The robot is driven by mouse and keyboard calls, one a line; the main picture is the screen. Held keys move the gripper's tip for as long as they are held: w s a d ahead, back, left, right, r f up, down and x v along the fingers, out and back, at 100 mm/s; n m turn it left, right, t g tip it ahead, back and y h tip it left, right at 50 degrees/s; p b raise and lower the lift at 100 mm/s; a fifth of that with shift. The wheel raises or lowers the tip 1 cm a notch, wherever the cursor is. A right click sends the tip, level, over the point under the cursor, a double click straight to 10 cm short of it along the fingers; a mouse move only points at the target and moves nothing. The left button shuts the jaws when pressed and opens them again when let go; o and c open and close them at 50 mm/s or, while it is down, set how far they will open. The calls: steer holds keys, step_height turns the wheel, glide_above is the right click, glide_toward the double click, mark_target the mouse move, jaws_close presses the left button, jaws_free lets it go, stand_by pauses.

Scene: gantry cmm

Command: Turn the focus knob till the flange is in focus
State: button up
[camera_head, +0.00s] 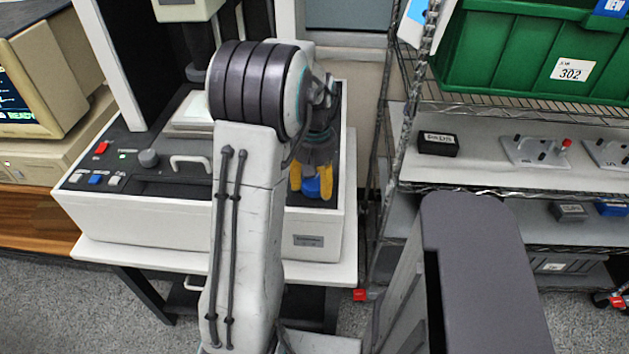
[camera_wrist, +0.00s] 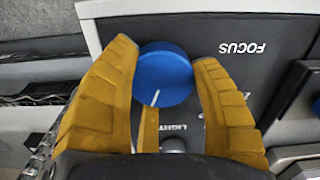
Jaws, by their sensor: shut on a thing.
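The blue focus knob (camera_wrist: 165,75) has a white pointer line and sits beside the word FOCUS on the dark panel of the machine. My gripper (camera_wrist: 166,70) has its yellow fingers closed around the knob's sides. In the head view the knob (camera_head: 312,187) shows between the yellow fingers of my gripper (camera_head: 311,184), at the right end of the machine (camera_head: 110,215). My arm hides part of the panel. The flange cannot be made out, and neither view shows a readable picture of its focus.
The panel has a grey knob (camera_head: 149,158), a white handle (camera_head: 191,163) and small coloured buttons. A beige computer (camera_head: 50,75) stands at the left. A wire rack at the right holds a green bin (camera_head: 520,55) and a black box (camera_head: 438,144).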

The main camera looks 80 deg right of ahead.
mark_target(314, 179)
steer(key=m, duration=0.3)
steer(key=shift+d+r+m, duration=0.1)
steer(key=shift+d+m, duration=0.1)
steer(key=shift+m, duration=0.2)
steer(key=o, duration=1)
steer(key=shift+w, duration=0.1)
steer(key=shift+o, duration=0.7)
step_height(314, 179, up, 12)
